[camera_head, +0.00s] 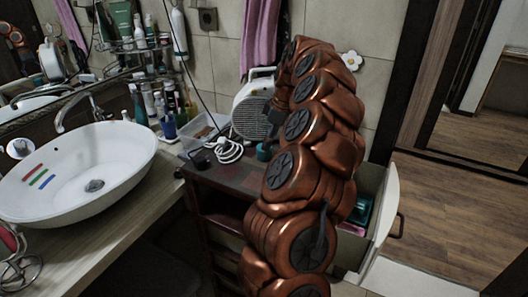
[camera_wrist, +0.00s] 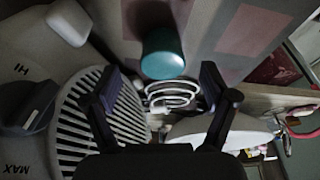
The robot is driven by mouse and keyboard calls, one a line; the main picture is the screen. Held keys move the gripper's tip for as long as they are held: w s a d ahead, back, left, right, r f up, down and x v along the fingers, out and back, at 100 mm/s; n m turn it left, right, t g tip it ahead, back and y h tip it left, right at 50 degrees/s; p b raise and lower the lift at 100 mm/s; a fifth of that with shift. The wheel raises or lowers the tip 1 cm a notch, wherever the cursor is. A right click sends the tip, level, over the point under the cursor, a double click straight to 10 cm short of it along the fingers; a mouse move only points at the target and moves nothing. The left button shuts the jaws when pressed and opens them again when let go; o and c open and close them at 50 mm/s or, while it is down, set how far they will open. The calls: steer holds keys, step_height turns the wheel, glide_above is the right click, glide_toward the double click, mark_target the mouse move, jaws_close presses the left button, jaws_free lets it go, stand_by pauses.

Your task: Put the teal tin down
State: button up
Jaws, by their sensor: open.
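The teal tin (camera_wrist: 162,54) stands on the dark cabinet top in the wrist view, just beyond my fingertips and between their lines. In the head view a small part of the teal tin (camera_head: 263,152) shows beside my arm, near the white heater. My gripper (camera_wrist: 164,78) is open, with a finger on each side and nothing between them. In the head view my copper-coloured arm hides most of the gripper.
A white fan heater (camera_head: 252,108) stands close behind the tin; its grille (camera_wrist: 112,115) is beside my left finger. A coiled white cable (camera_head: 228,150) lies nearby. A white basin (camera_head: 85,175) is at left. An open drawer (camera_head: 378,215) sticks out at right.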

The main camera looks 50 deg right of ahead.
mark_target(264, 152)
steer(key=shift+w+a+f+p, duration=0.2)
steer(key=shift+w+f+p, duration=0.1)
steer(key=shift+f, duration=0.15)
steer(key=shift+p+x, duration=0.65)
steer(key=shift+x, duration=1.3)
steer(key=shift+a, duration=0.1)
steer(key=shift+c, duration=0.4)
steer(key=c, duration=1.3)
steer(key=shift+r, duration=0.15)
